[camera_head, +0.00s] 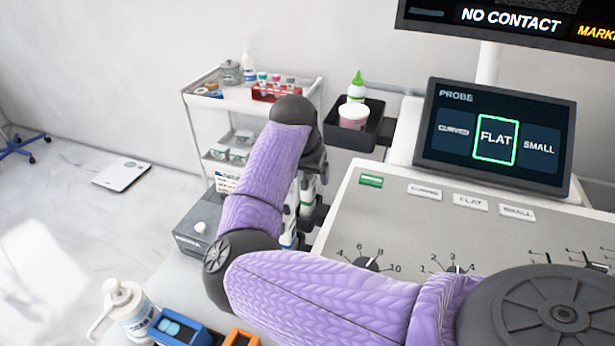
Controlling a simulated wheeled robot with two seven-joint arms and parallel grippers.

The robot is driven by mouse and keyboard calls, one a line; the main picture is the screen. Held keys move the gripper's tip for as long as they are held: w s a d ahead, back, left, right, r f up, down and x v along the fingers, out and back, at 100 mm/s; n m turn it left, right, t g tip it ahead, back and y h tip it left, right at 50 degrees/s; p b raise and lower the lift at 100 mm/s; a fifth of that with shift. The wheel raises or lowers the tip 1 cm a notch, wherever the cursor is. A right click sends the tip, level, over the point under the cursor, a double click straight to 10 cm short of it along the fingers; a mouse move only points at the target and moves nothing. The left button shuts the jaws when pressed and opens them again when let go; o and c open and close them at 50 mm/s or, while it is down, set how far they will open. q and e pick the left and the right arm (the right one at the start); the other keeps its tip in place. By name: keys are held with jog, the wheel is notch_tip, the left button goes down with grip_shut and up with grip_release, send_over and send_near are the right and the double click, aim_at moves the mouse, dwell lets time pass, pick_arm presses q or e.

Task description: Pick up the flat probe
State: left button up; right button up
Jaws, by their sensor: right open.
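My right arm reaches in from the lower right and bends up and then down beside the console's left side. My right gripper (310,188) points down there, open, mostly hidden behind the wrist and the purple sleeve. Whitish probe-like parts with dark holders (290,228) show in the gap behind the arm, close to the gripper; I cannot tell which one is the flat probe. The probe screen (496,138) has FLAT outlined in green, between CURVED and SMALL. The console (400,215) has a FLAT label (470,202). My left gripper is not in view.
A white trolley (300,92) with bottles and tubes stands behind. A black bin (372,130) holds a green-tipped bottle (356,88) and a pink-white tub. A pump bottle (128,308) and a blue box (180,330) stand at the front left. A scale (122,174) lies on the floor.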

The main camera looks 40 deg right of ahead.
jog(key=shift+c, duration=0.3)
grip_shut()
